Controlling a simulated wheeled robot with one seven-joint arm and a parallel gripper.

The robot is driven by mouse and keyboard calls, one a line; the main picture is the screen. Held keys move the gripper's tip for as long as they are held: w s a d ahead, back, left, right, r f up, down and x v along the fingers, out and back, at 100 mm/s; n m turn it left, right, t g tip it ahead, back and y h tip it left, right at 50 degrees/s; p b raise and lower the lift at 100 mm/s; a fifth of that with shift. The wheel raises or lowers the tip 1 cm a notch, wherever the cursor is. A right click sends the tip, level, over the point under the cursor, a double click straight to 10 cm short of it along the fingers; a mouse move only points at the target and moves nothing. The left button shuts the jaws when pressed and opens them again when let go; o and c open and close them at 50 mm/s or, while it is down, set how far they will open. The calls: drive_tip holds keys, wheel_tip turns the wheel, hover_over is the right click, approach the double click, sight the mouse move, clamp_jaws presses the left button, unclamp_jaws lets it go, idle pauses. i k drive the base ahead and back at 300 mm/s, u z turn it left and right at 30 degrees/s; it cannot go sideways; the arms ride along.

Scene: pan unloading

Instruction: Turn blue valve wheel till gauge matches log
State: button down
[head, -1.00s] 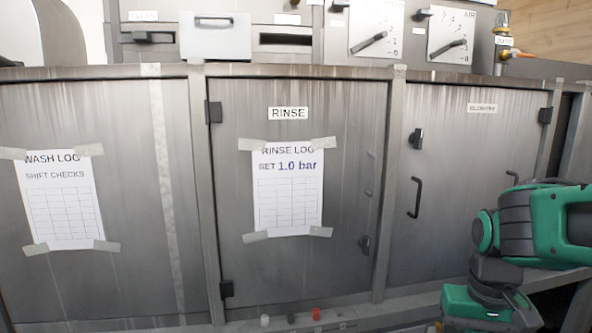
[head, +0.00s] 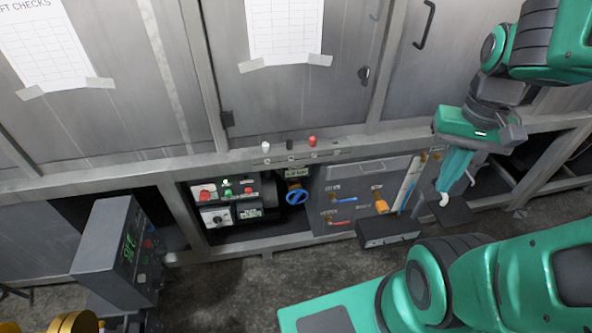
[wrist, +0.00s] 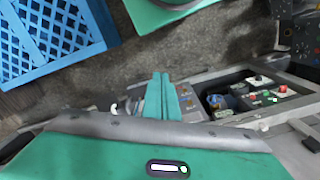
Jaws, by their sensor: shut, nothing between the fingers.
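The blue valve wheel (head: 297,198) sits low in an open bay of the grey machine, beside a control box; it also shows small in the wrist view (wrist: 216,101). My gripper (head: 444,192) is shut and empty, pointing down, to the right of the wheel and well apart from it. Its teal fingers lie together in the wrist view (wrist: 161,76). The lower part of the rinse log (head: 288,30) shows at the top of the head view; its written setting is out of frame now. I cannot make out a gauge reading.
A control box (head: 208,205) with red and green buttons is left of the wheel. A grey panel (head: 345,222) with blue, red and orange handles is right of it. A dark console (head: 105,240) stands front left. A blue crate (wrist: 45,40) shows in the wrist view.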

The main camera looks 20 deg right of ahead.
sight(298, 192)
drive_tip(key=z, duration=0.05)
drive_tip(key=k, duration=1.7)
drive_tip(key=u, duration=0.45)
drive_tip(key=i, duration=1)
drive_tip(key=z, duration=0.05)
